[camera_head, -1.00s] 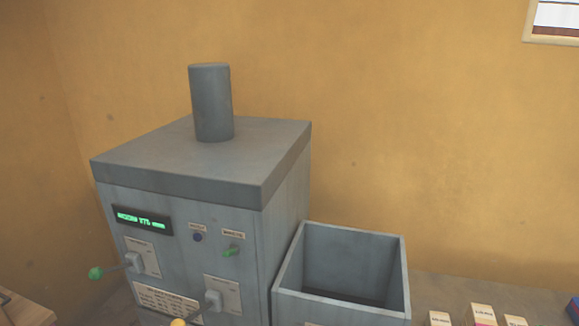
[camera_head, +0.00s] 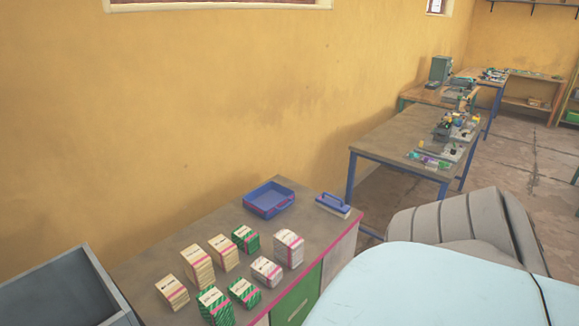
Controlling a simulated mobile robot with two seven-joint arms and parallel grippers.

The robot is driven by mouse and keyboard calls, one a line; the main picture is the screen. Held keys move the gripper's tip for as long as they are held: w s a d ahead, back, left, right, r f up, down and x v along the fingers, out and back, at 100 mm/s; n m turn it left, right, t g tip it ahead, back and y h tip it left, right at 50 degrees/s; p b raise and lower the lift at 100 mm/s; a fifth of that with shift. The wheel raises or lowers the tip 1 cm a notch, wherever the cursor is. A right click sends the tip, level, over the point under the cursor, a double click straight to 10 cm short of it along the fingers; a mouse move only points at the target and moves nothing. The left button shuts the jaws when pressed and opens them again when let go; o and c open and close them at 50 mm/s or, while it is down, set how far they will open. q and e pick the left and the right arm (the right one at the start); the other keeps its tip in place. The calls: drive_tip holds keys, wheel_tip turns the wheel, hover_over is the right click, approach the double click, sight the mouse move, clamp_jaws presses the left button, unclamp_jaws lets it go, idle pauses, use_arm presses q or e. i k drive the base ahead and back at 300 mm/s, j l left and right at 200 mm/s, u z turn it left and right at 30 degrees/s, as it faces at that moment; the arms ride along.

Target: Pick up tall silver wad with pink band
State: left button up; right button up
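The tall silver wad with a pink band (camera_head: 289,248) stands upright on the grey bench, at the right of a group of wads. A shorter silver wad (camera_head: 266,271), also with a pinkish band, stands just in front and left of it. Neither gripper is in view.
Several cream wads (camera_head: 197,264) and green wads (camera_head: 245,238) stand close to the left of the silver ones. A blue tray (camera_head: 269,212) and a blue-handled brush (camera_head: 333,204) lie behind. A grey open bin (camera_head: 103,284) is at lower left. Bare bench (camera_head: 325,230) lies right of the tall wad.

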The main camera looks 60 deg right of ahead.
sight(288, 248)
drive_tip(key=z, duration=1.95)
